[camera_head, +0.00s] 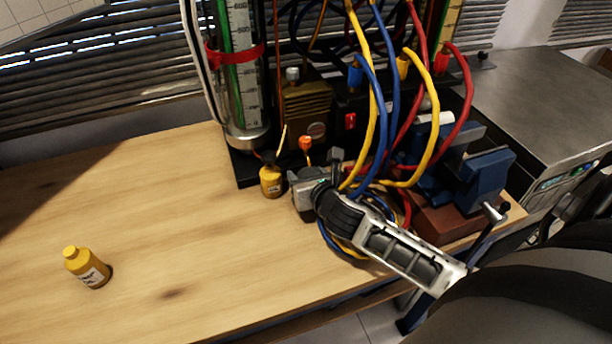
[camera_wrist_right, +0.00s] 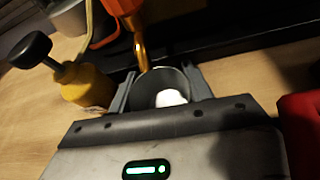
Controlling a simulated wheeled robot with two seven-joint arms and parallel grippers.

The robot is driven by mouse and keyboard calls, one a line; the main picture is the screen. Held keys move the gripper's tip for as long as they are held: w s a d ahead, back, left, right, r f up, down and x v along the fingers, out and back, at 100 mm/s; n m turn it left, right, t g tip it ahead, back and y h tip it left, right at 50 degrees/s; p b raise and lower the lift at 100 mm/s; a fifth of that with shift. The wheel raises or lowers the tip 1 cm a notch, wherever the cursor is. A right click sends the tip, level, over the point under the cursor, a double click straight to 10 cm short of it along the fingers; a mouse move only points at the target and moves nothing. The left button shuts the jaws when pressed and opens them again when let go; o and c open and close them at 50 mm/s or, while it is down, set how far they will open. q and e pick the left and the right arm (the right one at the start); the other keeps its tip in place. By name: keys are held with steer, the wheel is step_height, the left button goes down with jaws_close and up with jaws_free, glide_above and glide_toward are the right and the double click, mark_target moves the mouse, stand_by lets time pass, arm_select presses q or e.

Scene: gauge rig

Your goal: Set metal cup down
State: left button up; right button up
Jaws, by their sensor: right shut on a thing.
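The metal cup (camera_wrist_right: 165,85) is a small grey cup with a bright white patch inside. In the right wrist view it sits between the two fingers of my right gripper (camera_wrist_right: 162,90), which is shut on it. A brass spout (camera_wrist_right: 141,50) below an orange fitting (camera_wrist_right: 122,5) comes down at the cup's far rim; I cannot tell if they touch. In the head view my right gripper (camera_head: 303,187) is low over the wooden table, just in front of the rig; the cup cannot be made out there. My left gripper is not in view.
A yellow bottle with a dark top (camera_head: 271,181) stands close left of my right gripper. Another yellow bottle (camera_head: 87,267) stands at the table's left. Hoses and a blue vise (camera_head: 485,180) crowd the right. The wooden table (camera_head: 180,215) is clear at centre left.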

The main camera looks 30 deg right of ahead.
steer(key=o, duration=1.1)
steer(key=shift+f, duration=0.1)
steer(key=shift+c, duration=0.2)
steer(key=shift+r, duration=0.3)
steer(key=v, duration=1.1)
steer(key=shift+s+p, duration=0.3)
steer(key=shift+s+r, duration=0.1)
steer(key=shift+s, duration=0.1)
